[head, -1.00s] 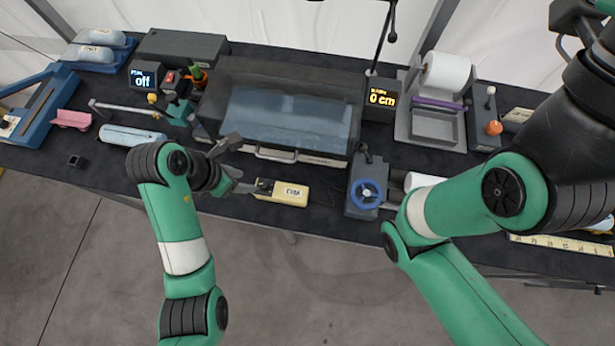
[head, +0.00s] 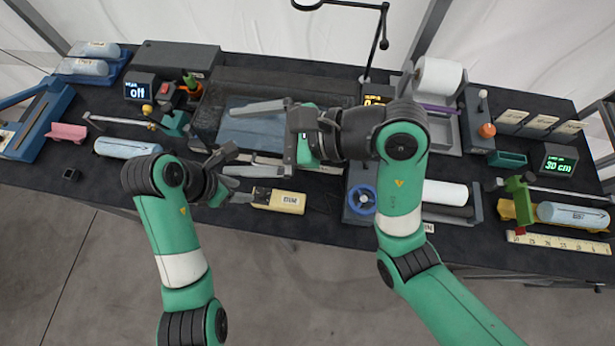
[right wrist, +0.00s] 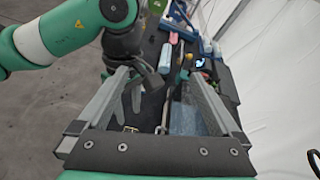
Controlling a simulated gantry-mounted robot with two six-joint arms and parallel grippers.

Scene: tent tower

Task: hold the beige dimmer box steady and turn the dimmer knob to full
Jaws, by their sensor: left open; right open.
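The beige dimmer box (head: 287,202) lies near the front edge of the table in the head view. A dark part, apparently the dimmer knob (head: 262,194), is at its left end; its turn position is too small to tell. My left gripper (head: 237,175) is open just left of the box, one finger close to its left end; contact cannot be told. My right gripper (head: 231,141) is open and empty, above and behind the box, fingers pointing left. The right wrist view shows its two spread fingers (right wrist: 160,100) with nothing between them.
A dark case with a clear window (head: 255,130) stands behind the box. A blue handwheel (head: 362,199) and a white roll (head: 445,193) are to the right. A small screen (head: 139,88) at the left back appears to read "off".

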